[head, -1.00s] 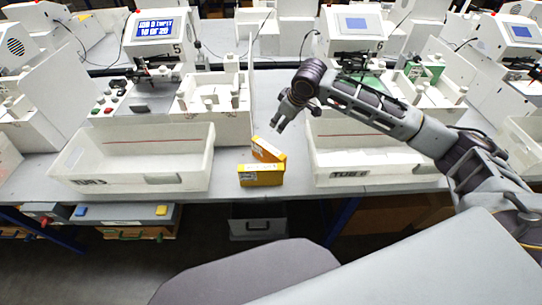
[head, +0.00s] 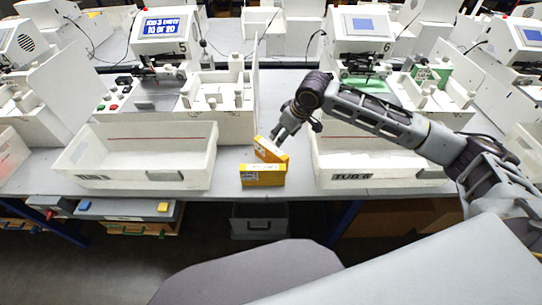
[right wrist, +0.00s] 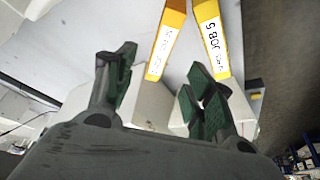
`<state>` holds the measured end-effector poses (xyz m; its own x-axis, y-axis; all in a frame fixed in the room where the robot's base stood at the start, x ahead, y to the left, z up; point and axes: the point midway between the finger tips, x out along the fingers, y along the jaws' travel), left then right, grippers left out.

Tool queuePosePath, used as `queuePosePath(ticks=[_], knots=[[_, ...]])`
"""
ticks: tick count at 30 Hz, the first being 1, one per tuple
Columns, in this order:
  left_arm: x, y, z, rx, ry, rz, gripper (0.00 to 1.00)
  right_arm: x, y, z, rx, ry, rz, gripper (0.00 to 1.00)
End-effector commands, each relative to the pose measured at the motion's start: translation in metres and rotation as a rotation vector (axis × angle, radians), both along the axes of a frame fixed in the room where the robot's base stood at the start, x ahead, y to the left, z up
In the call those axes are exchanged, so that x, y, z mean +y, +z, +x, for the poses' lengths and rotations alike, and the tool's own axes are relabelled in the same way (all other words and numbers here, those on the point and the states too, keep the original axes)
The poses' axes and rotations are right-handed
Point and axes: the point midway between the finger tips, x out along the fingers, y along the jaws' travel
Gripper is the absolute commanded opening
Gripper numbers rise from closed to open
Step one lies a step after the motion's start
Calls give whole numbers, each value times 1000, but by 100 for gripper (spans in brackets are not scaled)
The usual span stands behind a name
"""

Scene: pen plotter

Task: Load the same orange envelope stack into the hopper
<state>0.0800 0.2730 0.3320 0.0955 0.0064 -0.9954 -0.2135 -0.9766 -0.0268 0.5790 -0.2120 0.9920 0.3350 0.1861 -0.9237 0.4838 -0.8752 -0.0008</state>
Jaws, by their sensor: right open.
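Two orange envelope stacks sit on the table between the tubs: a front one (head: 263,178) with a label on its side, and a rear one (head: 268,150) lying at an angle behind it. My right gripper (head: 277,134) is open and empty just behind and above the rear stack. In the right wrist view the open fingers (right wrist: 160,92) point toward two orange stacks, a left one (right wrist: 168,38) and a right one (right wrist: 211,38); the right label reads JOB 5. Machine 5 (head: 222,95), white with open compartments, stands behind; I cannot tell which part is its hopper. My left gripper is not in view.
A white tub (head: 140,178) stands left of the stacks and tub 6 (head: 350,180) stands right of them, both close by. A thin upright panel (head: 255,80) rises behind the stacks. Machine 6 (head: 360,45) stands at the right.

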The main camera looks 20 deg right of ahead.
Motion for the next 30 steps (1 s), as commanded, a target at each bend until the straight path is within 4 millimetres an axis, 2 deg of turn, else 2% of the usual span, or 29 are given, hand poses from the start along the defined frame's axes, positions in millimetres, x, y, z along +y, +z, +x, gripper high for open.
queuePosePath(ticks=[5, 19, 24, 30], knots=[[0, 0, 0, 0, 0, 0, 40, 3, -13, 4, 2, 0, 0, 54], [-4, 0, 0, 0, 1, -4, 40, 14, -68, 24, 2, -1, 0, 54], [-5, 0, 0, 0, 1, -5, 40, 16, -77, 28, 0, 0, 0, 54], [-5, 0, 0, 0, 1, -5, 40, 16, -78, 28, 0, 1, 0, 54]])
